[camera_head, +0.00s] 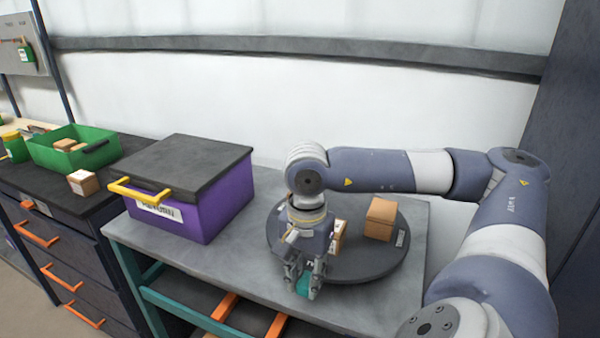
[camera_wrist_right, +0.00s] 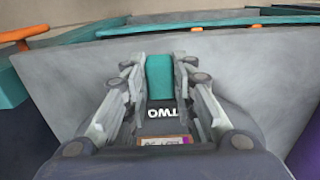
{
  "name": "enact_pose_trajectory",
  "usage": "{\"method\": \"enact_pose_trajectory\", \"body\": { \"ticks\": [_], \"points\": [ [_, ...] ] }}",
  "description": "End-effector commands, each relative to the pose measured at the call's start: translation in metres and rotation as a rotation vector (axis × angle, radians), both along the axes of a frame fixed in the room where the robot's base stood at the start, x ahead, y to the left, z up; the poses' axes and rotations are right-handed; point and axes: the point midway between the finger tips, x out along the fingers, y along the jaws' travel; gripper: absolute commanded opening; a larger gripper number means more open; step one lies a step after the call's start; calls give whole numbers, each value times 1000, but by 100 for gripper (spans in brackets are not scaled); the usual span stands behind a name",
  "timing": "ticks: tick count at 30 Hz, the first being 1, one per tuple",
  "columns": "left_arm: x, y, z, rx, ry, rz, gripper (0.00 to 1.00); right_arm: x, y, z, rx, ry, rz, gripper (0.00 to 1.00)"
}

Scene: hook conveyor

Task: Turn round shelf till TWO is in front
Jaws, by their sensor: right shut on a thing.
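The round shelf (camera_head: 372,267) is a dark grey disc on the grey table, with a teal handle (camera_head: 303,284) at its near left edge. My right gripper (camera_head: 305,286) reaches down and is shut on this handle. The right wrist view shows the teal handle (camera_wrist_right: 159,78) between the fingers of my right gripper (camera_wrist_right: 159,72). A black plate with the word TWO (camera_wrist_right: 160,112) lies upside down in that view, just behind the handle. Another small label (camera_head: 401,238) sits at the shelf's right edge, too small to read. My left gripper is not in view.
A cardboard box (camera_head: 380,219) stands on the shelf, and another (camera_head: 338,236) is partly hidden by my gripper. A purple bin (camera_head: 218,205) with a dark lid and yellow handle stands left of the shelf. A green crate (camera_head: 72,158) is farther left.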

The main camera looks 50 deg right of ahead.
Motion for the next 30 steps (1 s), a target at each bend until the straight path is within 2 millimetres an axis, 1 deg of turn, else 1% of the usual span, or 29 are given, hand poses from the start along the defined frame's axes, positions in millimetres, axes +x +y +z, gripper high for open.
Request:
{"method": "enact_pose_trajectory", "body": {
  "ticks": [4, 17, 18, 20, 21, 30],
  "points": [
    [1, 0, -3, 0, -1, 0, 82, -2, -2, 0, -1, -2, 12, 0],
    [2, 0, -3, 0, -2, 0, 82, -2, -2, 1, -2, -4, 17, 0],
    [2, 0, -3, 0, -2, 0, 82, -2, -2, 1, -2, -4, 17, 27],
    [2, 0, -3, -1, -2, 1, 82, -2, -2, 1, -2, -4, 17, 41],
    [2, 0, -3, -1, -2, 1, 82, -2, -2, 1, -2, -3, 17, 45],
    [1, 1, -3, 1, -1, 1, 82, -2, -2, 1, -1, -1, 17, 45]
  ]
}}
